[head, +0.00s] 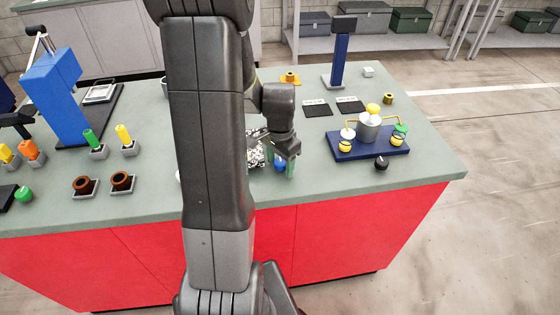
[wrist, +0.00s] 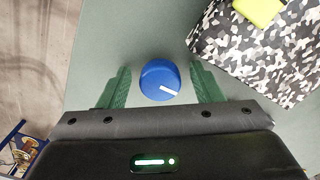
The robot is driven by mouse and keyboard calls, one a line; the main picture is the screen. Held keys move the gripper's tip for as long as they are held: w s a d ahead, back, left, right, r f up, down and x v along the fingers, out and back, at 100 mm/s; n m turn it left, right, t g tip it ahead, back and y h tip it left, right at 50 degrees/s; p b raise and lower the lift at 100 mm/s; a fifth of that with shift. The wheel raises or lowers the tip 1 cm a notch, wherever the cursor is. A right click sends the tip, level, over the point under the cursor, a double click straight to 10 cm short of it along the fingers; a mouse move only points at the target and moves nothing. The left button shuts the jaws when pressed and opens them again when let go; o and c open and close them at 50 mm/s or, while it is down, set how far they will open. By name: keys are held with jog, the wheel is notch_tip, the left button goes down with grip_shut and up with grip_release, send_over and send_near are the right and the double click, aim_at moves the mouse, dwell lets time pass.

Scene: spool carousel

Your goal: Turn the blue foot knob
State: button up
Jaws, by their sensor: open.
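The blue foot knob (wrist: 160,80) is a round blue knob with a white pointer line on its top, aimed to the lower right in the wrist view. It sits near the table edge, and in the head view the blue knob (head: 280,166) shows just below my gripper. My gripper (wrist: 160,88) is open, with one green finger on each side of the knob. Small gaps show between the fingers and the knob. In the head view my gripper (head: 284,166) points down at the table, and my arm hides part of the area to its left.
A black-and-white camouflage-patterned block (wrist: 262,45) with a yellow-green piece (wrist: 260,10) stands close to the knob. A blue tray (head: 368,143) with yellow and green parts and a black knob (head: 381,163) are to the right. Brown rings (head: 122,181) sit in holders at left.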

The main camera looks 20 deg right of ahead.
jog(key=shift+c, duration=0.5)
jog(key=c, duration=0.9)
jog(key=shift+f+n+b, duration=0.1)
jog(key=shift+n+b, duration=0.4)
jog(key=shift+n, duration=0.5)
jog(key=n, duration=0.3)
jog(key=shift+b, duration=0.35)
jog(key=o, duration=1)
jog(key=shift+s+d, duration=0.1)
